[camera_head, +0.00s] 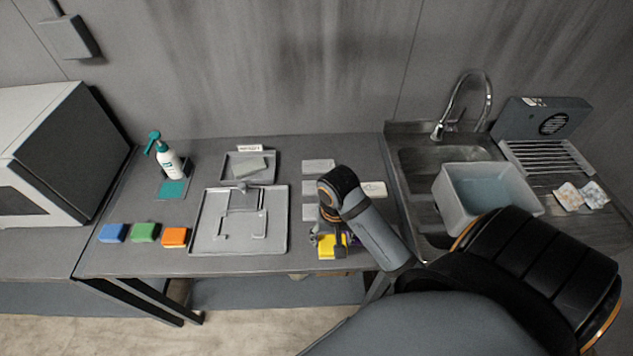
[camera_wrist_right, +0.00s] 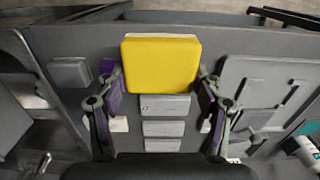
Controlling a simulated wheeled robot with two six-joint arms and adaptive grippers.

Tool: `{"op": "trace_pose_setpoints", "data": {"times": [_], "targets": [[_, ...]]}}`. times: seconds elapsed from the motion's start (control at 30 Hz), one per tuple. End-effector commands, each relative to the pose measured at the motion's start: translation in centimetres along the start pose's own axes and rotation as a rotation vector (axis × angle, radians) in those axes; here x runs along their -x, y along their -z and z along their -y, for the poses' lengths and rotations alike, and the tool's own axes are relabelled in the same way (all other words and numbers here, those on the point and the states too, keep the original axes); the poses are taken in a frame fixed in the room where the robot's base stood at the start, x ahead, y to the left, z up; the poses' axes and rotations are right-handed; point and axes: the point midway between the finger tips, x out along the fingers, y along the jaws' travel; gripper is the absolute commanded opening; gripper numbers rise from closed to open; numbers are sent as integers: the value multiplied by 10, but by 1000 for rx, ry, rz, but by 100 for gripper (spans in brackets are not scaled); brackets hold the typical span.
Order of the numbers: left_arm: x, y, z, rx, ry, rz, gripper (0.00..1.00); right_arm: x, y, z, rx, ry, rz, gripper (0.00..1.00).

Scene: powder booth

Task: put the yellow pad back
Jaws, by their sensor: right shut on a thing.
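The yellow pad (camera_head: 326,251) is near the front edge of the grey table, right of the large grey tray. My right gripper (camera_head: 331,240) reaches down over it and hides part of it. In the right wrist view the yellow pad (camera_wrist_right: 160,65) sits between the two fingers of my right gripper (camera_wrist_right: 160,88), shut on its sides. I cannot tell whether the pad touches the table. Blue (camera_head: 113,233), green (camera_head: 145,232) and orange (camera_head: 175,237) pads lie in a row at the front left. My left gripper is not in view.
A large grey tray (camera_head: 196,237) holds a flat metal piece. Grey plates (camera_head: 318,165) form a column behind the yellow pad. A pump bottle (camera_head: 168,160) stands at the back left. A sink with a white basin (camera_head: 455,205) is to the right.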

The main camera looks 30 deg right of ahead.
Motion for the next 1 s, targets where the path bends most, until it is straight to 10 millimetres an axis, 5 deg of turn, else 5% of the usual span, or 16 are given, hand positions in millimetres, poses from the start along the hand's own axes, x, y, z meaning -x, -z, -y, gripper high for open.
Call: {"op": "trace_pose_setpoints", "data": {"times": [0.1, 0.37, 0.7, 1.0], "targets": [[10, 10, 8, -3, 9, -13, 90, -11, 33, 15, -3, 2, 2, 31], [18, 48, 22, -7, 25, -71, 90, -62, 66, 28, -1, 0, 1, 31], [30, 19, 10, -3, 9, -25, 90, -86, 73, 31, -1, -2, 5, 31], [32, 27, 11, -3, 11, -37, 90, -104, 74, 31, 0, 0, -1, 31]]}}
